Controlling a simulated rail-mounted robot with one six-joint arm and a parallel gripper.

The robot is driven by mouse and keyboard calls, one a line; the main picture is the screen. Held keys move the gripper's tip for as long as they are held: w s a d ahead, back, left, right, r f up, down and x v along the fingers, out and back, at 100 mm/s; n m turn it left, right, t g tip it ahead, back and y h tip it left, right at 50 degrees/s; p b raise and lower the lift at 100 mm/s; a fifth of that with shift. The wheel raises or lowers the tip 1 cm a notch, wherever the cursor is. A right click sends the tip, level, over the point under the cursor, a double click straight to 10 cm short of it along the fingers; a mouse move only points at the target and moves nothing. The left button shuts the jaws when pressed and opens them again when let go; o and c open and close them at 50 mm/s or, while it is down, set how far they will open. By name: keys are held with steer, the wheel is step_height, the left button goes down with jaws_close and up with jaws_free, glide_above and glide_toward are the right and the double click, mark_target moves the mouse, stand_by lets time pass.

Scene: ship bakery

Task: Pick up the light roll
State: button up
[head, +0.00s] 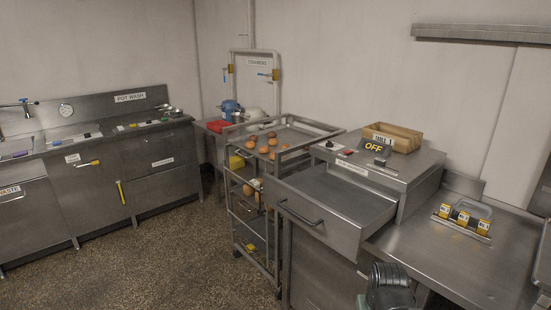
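Several small rolls lie on the top shelf of a metal rack trolley (311,130) in the middle of the head view. Most look light orange-brown, such as the light roll (250,144) at the left of the group. A darker roll (271,134) lies toward the back. More pale and orange round items (248,189) sit on a shelf lower down, partly hidden by the trolley frame. The rolls are too small to tell exactly which is lightest. No gripper fingers are visible.
A steel unit with a handled drawer (318,222) stands close right of the trolley, with a cardboard box (392,137) on top. A counter (463,262) with yellow-tagged items is at the right. A pot-wash sink unit (105,150) is at the left. The floor (165,255) between is clear.

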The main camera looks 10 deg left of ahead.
stand_by(0.4)
steer(key=o, duration=0.9)
steer(key=shift+o, duration=0.2)
